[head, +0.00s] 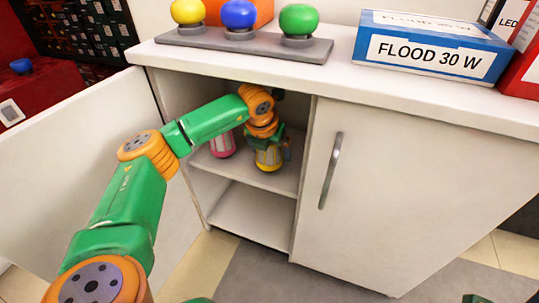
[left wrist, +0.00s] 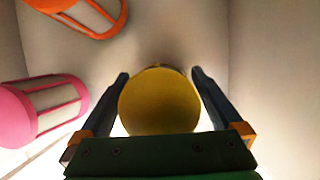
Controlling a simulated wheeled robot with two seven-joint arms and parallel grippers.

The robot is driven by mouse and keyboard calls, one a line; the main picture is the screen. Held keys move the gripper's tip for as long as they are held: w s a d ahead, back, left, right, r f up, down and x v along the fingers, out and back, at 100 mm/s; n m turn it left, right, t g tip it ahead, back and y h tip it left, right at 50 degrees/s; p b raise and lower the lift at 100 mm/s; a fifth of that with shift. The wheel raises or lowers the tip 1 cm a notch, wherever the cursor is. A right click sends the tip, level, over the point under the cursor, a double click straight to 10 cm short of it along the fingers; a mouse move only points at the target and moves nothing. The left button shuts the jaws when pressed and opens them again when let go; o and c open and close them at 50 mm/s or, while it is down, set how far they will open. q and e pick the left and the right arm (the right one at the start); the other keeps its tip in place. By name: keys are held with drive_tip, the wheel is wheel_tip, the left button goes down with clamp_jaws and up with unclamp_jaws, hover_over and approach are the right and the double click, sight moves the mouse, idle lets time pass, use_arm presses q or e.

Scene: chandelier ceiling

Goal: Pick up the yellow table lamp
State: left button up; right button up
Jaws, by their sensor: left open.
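The yellow table lamp (head: 268,158) stands on the upper shelf inside the open cabinet, under my left gripper. In the left wrist view the yellow lamp (left wrist: 160,102) shows its round top between the two fingers of my left gripper (left wrist: 160,84). The fingers are open, one on each side of the lamp, with small gaps visible. In the head view my left gripper (head: 268,146) is partly hidden by its own wrist. My right gripper is not in view.
A pink lamp (head: 223,146) stands left of the yellow one on the same shelf. An orange lamp (left wrist: 82,14) shows in the left wrist view. The left cabinet door (head: 75,165) is open, the right door (head: 385,190) shut. The lower shelf (head: 250,214) looks empty.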

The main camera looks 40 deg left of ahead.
use_arm(q)
drive_tip(key=c, duration=1.4)
drive_tip(key=shift+r, duration=0.15)
